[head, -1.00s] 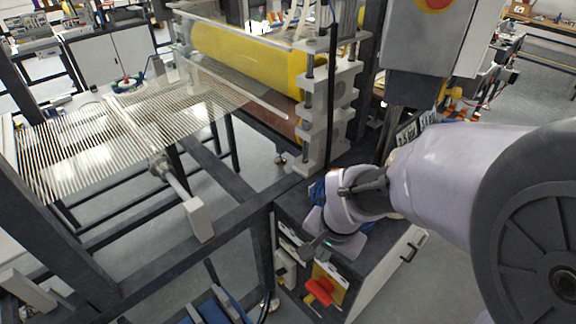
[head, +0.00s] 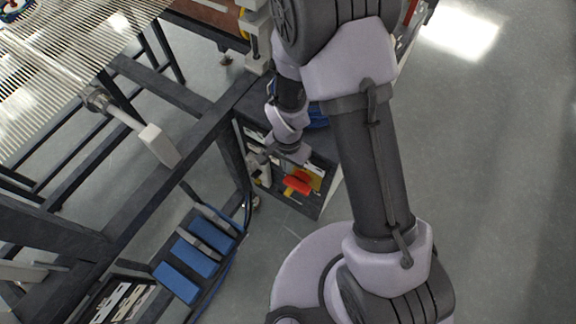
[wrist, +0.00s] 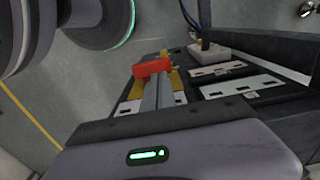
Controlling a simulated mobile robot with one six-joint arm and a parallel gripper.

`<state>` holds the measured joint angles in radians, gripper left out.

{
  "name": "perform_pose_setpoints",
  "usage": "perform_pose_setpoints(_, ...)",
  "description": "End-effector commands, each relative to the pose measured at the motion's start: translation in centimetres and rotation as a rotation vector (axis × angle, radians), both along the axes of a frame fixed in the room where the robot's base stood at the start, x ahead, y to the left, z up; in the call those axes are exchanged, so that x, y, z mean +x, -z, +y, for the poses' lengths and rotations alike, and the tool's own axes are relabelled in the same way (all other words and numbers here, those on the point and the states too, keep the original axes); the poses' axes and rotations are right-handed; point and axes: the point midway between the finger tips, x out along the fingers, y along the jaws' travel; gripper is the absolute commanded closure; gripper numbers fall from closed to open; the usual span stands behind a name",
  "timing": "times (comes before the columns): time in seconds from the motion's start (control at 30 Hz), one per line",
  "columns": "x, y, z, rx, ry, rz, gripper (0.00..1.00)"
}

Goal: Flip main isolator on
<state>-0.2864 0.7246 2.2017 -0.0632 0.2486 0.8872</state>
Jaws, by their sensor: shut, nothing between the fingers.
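The main isolator is a red handle (head: 298,184) on a yellow plate (head: 315,177), on the front of a dark cabinet below my arm. In the wrist view the red handle (wrist: 152,68) lies crosswise just beyond my fingertips, with the yellow plate (wrist: 177,82) partly behind them. My gripper (wrist: 154,84) is shut and empty, its grey fingers pointing at the handle. They overlap its lower edge in the picture; I cannot tell whether they touch it.
White label plates (wrist: 240,87) and a pale block with cables (wrist: 209,52) sit beside the isolator. A dark machine frame (head: 150,185) stands left of the cabinet. Blue-topped parts (head: 195,255) lie low in front of it. The floor (head: 490,170) at right is clear.

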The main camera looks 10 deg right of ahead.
Motion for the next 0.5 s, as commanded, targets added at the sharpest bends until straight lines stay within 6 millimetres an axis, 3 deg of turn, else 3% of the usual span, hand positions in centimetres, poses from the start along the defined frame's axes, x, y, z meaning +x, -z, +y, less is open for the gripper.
perform_pose_setpoints(0.03,-0.1,1.6,0.0,0.000,0.000,0.003,1.00)
perform_pose_setpoints(0.3,0.0,7.3,0.0,0.000,0.000,0.001,1.00)
perform_pose_setpoints(0.5,-0.1,9.6,0.0,0.000,0.000,0.001,1.00)
